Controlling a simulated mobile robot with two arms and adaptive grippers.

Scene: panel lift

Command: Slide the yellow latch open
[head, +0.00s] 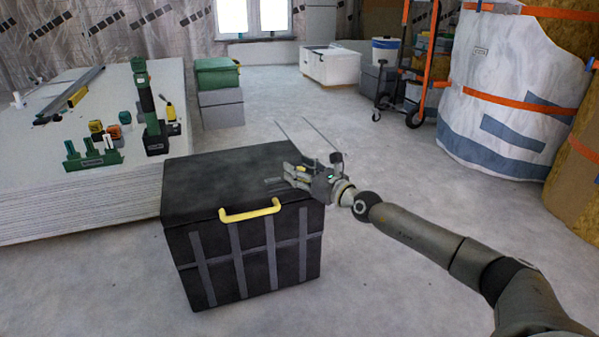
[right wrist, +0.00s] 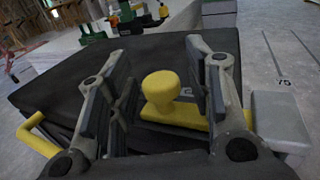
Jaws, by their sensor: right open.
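The yellow latch (right wrist: 161,92) is a rounded knob on a flat yellow base, on top of the black box (head: 230,175). In the right wrist view it stands between the two fingers of my right gripper (right wrist: 163,80), with a gap visible on each side. The fingers are open. In the head view my right gripper (head: 292,174) is over the right side of the box top and hides the latch. My left gripper is in neither view.
A yellow handle (head: 250,211) is on the box's front top edge; it also shows in the wrist view (right wrist: 38,136). A stack of panels (head: 80,200) with tools stands close on the left. The floor right of the box is clear.

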